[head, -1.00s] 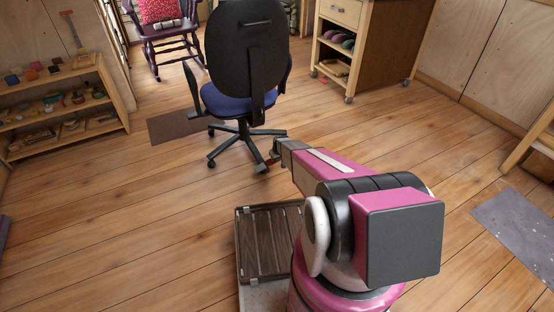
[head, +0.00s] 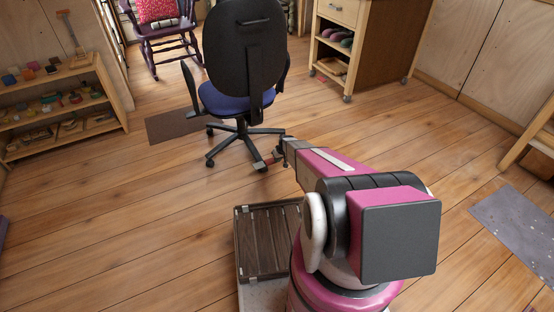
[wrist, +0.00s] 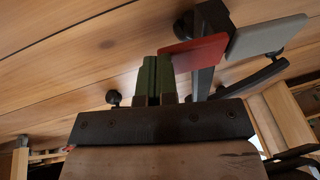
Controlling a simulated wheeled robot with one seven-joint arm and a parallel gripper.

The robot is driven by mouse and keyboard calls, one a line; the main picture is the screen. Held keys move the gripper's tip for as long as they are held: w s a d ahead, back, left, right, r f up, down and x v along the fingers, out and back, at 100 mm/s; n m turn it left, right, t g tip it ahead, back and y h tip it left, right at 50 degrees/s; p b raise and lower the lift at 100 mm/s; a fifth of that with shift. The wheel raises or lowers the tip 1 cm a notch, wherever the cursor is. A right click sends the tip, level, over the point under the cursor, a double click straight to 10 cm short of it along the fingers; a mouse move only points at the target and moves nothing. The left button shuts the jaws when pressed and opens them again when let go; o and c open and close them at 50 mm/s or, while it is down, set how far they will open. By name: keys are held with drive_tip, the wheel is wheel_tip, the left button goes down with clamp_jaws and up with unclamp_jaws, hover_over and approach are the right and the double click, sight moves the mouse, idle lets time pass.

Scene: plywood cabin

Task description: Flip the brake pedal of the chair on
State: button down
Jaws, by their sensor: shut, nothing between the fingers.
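The office chair (head: 240,85) has a black back, a blue seat and a black star base on casters. It stands ahead of me with its back toward me. In the wrist view a red pedal (wrist: 194,53) and a grey pedal (wrist: 266,36) sit side by side on a leg of the chair base.
A dark mat (head: 178,126) lies left of the chair. A low shelf (head: 62,108) with small items stands at the left wall. A wheeled wooden cabinet (head: 375,48) stands behind right. A purple rocking chair (head: 165,40) is at the back. Floor right of the chair is clear.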

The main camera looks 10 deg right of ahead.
drive_tip(key=shift+d+f, duration=0.2)
drive_tip(key=shift+f, duration=0.4)
drive_tip(key=shift+r, duration=0.1)
drive_tip(key=w+d+v, duration=0.1)
drive_tip(key=v, duration=1.2)
drive_tip(key=shift+w+d+r, duration=0.15)
drive_tip(key=shift+w+d, duration=0.15)
drive_tip(key=shift+d, duration=0.15)
